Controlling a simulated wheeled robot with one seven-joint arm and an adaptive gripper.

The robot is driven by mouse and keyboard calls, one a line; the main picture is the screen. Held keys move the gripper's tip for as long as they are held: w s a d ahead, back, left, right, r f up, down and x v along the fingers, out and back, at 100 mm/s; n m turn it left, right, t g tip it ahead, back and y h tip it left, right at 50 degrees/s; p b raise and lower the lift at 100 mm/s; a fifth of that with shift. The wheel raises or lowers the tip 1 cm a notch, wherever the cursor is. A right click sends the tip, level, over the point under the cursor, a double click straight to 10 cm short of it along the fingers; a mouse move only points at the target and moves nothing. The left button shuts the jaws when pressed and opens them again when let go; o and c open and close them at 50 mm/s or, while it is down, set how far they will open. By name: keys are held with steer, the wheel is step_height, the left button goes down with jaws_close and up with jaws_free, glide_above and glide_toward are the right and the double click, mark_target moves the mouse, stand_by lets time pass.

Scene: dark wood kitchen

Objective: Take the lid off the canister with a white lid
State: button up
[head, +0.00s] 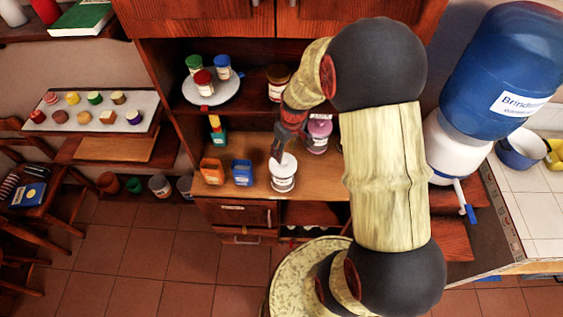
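The canister with a white lid (283,184) stands upright near the front edge of the wooden cabinet counter. Its white lid (286,166) is on top of the body. My gripper (279,154) reaches down from above, with its fingertips at the back left of the lid. I cannot tell whether the fingers touch the lid. The fingers are small and seen from one side, so their opening does not show.
A purple-lidded canister (319,133) stands behind and right. An orange box (212,172) and a blue box (242,172) stand left. A plate (226,96) with several lidded jars and a brown-lidded jar (278,84) are on the shelf above.

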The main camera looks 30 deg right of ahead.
mark_target(284, 160)
steer(key=f, duration=0.4)
steer(key=w+f, duration=0.1)
steer(key=f, duration=0.2)
steer(key=shift+w+d, duration=0.1)
steer(key=shift+d, duration=0.05)
steer(key=shift+c, duration=0.5)
steer(key=c, duration=0.9)
steer(key=shift+r, duration=0.1)
steer(key=shift+c, duration=0.2)
